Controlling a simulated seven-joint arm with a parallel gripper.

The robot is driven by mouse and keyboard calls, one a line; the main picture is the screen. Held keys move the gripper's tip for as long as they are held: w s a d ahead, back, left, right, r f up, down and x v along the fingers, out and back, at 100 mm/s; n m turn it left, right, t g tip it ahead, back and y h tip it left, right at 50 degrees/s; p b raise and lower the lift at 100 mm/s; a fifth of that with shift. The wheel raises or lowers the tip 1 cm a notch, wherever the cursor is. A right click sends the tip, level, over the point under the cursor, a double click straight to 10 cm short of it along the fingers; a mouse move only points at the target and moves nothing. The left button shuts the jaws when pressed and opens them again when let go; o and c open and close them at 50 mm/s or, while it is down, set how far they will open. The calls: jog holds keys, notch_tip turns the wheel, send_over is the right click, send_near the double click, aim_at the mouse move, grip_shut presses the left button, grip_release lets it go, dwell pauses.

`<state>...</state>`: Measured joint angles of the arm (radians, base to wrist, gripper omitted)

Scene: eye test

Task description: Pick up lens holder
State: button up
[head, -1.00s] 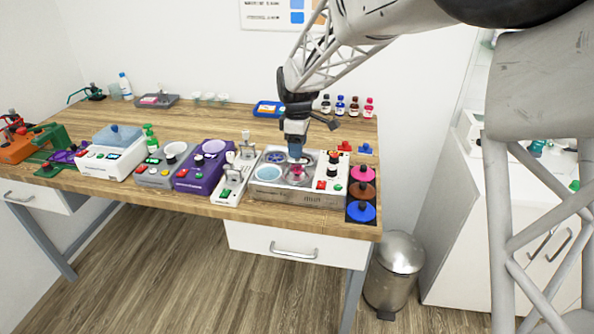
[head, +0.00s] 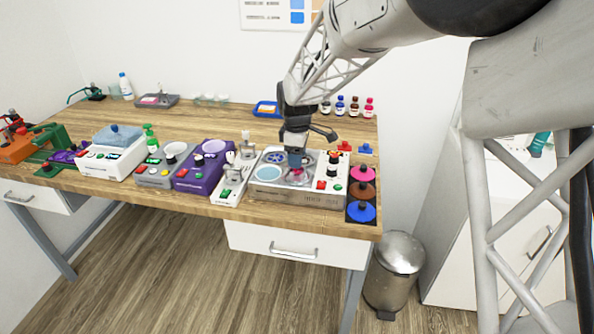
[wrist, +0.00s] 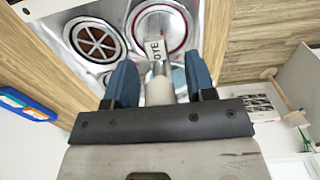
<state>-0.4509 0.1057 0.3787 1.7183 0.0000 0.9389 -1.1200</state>
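My gripper (head: 296,166) is low over the right part of the white and silver machine (head: 318,199). In the wrist view, its two blue fingers (wrist: 160,82) are apart.
The machine also has a pale blue round dish (head: 267,174) and a red button (head: 320,185). Pink, brown and blue round pieces (head: 362,189) stand close on the right. A purple device (head: 203,167) stands to the left. Small bottles (head: 347,106) stand at the back.

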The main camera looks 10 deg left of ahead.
grip_shut()
jog(key=shift+r, duration=0.15)
jog(key=shift+r, duration=1.45)
jog(key=shift+s+d+r, duration=0.1)
jog(key=shift+s+r, duration=0.15)
jog(key=s+d, duration=0.3)
jog(key=s, duration=0.4)
jog(key=s+d+r, duration=0.1)
jog(key=s+d, duration=0.2)
jog(key=s, duration=0.4)
jog(key=shift+d+r, duration=0.15)
jog(key=shift+d, duration=0.15)
jog(key=shift+w+a, duration=0.1)
jog(key=w+a, duration=1.4)
jog(key=a, duration=0.1)
jog(key=shift+w+a+r, duration=0.15)
jog(key=shift+a+r, duration=0.15)
jog(key=shift+r, duration=0.05)
